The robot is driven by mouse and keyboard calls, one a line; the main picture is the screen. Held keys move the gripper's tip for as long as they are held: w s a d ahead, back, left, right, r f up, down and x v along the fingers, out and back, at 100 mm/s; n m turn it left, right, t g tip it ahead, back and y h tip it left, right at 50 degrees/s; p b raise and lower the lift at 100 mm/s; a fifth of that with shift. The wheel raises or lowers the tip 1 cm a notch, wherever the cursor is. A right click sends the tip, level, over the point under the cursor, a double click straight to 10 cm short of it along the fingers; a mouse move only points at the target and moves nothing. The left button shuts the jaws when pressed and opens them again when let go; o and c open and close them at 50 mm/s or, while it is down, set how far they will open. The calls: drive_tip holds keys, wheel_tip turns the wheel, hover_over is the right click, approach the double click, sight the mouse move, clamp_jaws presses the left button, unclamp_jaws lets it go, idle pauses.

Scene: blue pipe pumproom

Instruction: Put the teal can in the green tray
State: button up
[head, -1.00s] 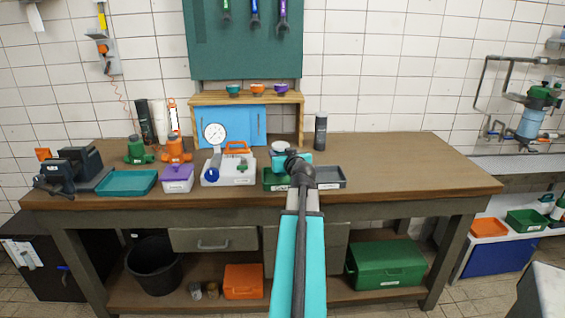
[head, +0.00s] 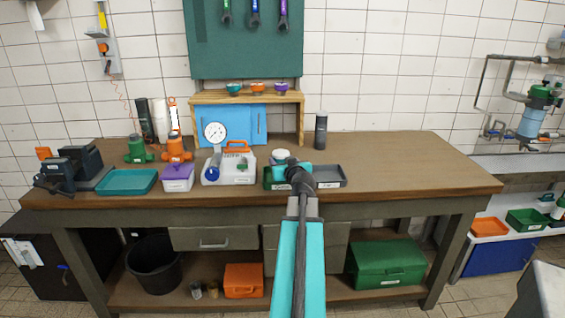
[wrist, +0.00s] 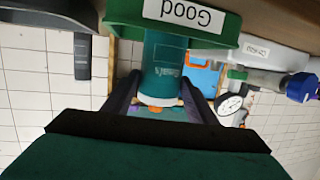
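The teal can (wrist: 166,65), with a pale top, is upright between the fingers of my gripper (wrist: 163,88) in the wrist view, which is upside down. The fingers lie close along both sides of it and look shut on it. The can's lower end is behind the near wall of the green tray (wrist: 120,18), labelled "Good". In the head view the can (head: 280,155) shows just left of my gripper (head: 298,168), over the green tray (head: 272,185); whether it touches the tray floor is hidden.
A grey tray (head: 330,178) adjoins the green tray on the right. A gauge unit (head: 228,172) stands close on the left, with a purple-lidded box (head: 178,178) and teal tray (head: 127,182) beyond. A dark cylinder (head: 320,130) stands behind. The bench's right side is clear.

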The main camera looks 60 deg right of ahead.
drive_tip(key=shift+o, duration=1.3)
drive_tip(key=shift+r, duration=0.2)
drive_tip(key=shift+s+a, duration=0.15)
drive_tip(key=shift+s, duration=0.05)
drive_tip(key=v, duration=0.6)
drive_tip(key=shift+b, duration=0.35)
drive_tip(key=shift+w+f+b, duration=0.1)
drive_tip(key=shift+b, duration=1)
drive_tip(key=b, duration=0.4)
drive_tip(key=shift+s+a, duration=0.3)
drive_tip(key=shift+s, duration=0.05)
drive_tip(key=b+v, duration=0.1)
drive_tip(key=b, duration=0.4)
drive_tip(key=shift+s+a, duration=0.15)
drive_tip(key=shift+s, duration=0.1)
